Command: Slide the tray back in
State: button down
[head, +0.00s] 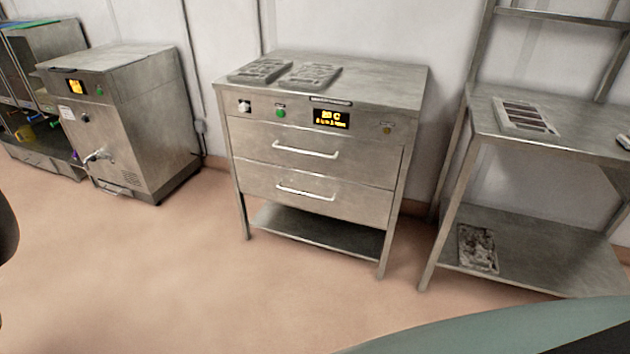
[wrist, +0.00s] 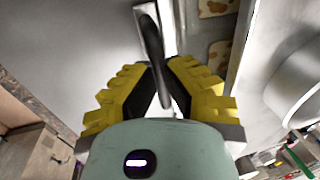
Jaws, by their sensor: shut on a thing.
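In the wrist view my gripper (wrist: 160,82) has its yellow-padded fingers closed around a dark grey bar handle (wrist: 152,42). The bar runs up from between the fingers, against a pale grey surface. Two tan-and-brown patterned pieces (wrist: 217,54) lie just right of the handle, beside a long pale edge. I cannot tell whether this surface is the tray itself. The head view does not show my gripper or the held handle. There, a steel cabinet (head: 310,121) has two drawers with white bar handles, the upper (head: 305,151) and the lower (head: 305,192), and both look shut.
Two grey moulds (head: 309,75) lie on the cabinet top. A steel rack (head: 545,155) stands at the right with a mould tray (head: 523,115) on it. A steel machine with a tap (head: 130,120) stands at the left. The floor in front is clear.

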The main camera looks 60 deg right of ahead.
jog(key=shift+f, duration=0.15)
jog(key=c, duration=1)
grip_release()
jog(key=shift+a, duration=0.2)
notch_tip(320, 180, up, 12)
jog(key=d, duration=0.2)
jog(key=shift+w+d, duration=0.2)
jog(key=shift+w, duration=0.05)
